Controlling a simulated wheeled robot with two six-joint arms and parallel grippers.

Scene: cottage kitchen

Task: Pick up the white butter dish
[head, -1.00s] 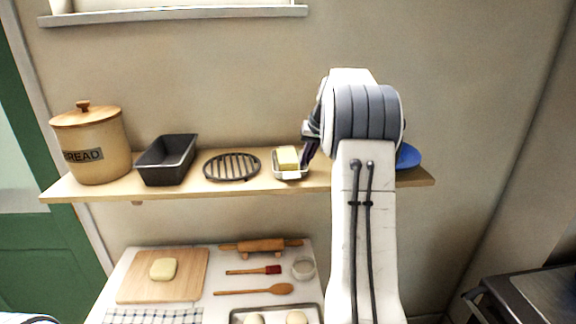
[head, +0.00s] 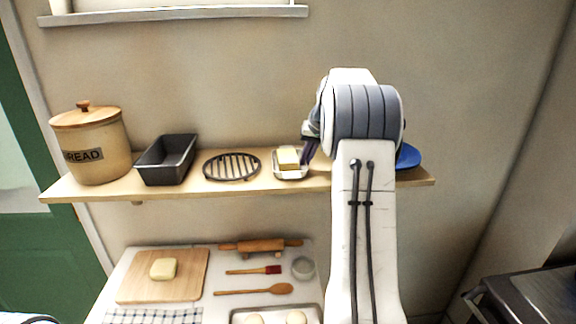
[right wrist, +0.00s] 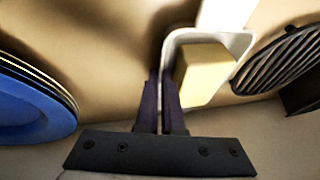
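The white butter dish (head: 291,177) stands on the wooden shelf with a yellow block of butter (head: 288,157) in it. In the right wrist view the dish (right wrist: 243,42) and butter (right wrist: 204,74) lie just right of the fingers. My right gripper (head: 309,150) is at the dish's right side, partly hidden by its own arm in the head view. In the right wrist view its dark fingers (right wrist: 160,88) are nearly together, with the dish's near wall pinched between them. My left gripper is not in view.
On the shelf (head: 225,186), a round black trivet (head: 232,167), a dark loaf tin (head: 167,160) and a bread crock (head: 92,145) stand left of the dish. A blue plate (head: 408,157) is to the right, partly behind my arm. A lower worktop holds baking things.

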